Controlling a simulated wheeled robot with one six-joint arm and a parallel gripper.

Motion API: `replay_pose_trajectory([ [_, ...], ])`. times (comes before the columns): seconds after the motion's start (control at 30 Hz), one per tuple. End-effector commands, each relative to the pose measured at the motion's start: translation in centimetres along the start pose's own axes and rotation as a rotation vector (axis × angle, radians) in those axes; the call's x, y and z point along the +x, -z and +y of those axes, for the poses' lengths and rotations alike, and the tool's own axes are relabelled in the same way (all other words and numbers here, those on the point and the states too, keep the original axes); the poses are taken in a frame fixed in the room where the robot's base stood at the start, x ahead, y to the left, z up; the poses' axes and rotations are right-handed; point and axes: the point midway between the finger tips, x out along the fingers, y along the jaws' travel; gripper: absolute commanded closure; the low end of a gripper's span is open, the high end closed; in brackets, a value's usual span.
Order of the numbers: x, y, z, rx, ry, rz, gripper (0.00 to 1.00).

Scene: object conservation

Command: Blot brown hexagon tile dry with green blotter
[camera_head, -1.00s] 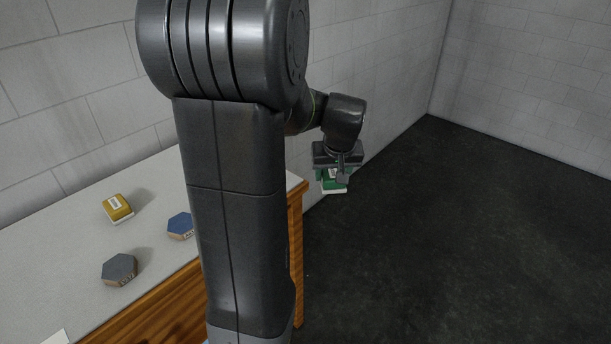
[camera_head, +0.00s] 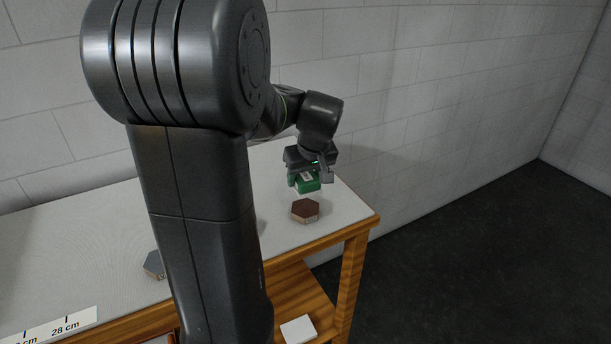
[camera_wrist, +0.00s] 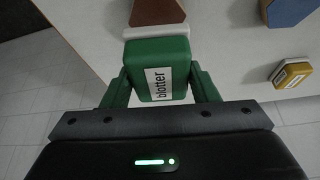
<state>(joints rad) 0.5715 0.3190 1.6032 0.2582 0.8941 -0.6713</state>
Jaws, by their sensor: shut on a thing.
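My gripper (camera_head: 306,176) is shut on the green blotter (camera_head: 308,184). In the wrist view the green blotter (camera_wrist: 159,66) sits between my two fingers, with a white label reading "blotter" and a white pad edge at its far side. The brown hexagon tile (camera_head: 305,210) lies on the grey tabletop near its right end. In the head view the blotter is above and just behind the tile, apart from it. The brown tile (camera_wrist: 158,11) also shows at the top edge of the wrist view, partly cut off and just beyond the blotter.
A grey hexagon tile (camera_head: 154,265) lies further left, partly hidden by my arm. A blue hexagon tile (camera_wrist: 289,10) and a yellow blotter (camera_wrist: 292,74) show in the wrist view. A white square (camera_head: 298,329) lies on the lower shelf. A ruler strip (camera_head: 50,326) lies at the front left.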

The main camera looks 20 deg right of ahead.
Motion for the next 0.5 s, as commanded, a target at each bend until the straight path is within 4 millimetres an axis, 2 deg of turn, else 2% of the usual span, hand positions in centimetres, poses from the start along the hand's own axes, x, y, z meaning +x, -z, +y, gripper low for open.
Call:
replay_pose_trajectory([
  [0.5, 4.7, -2.0, 0.0, 0.002, 0.001, -0.001, 0.64],
])
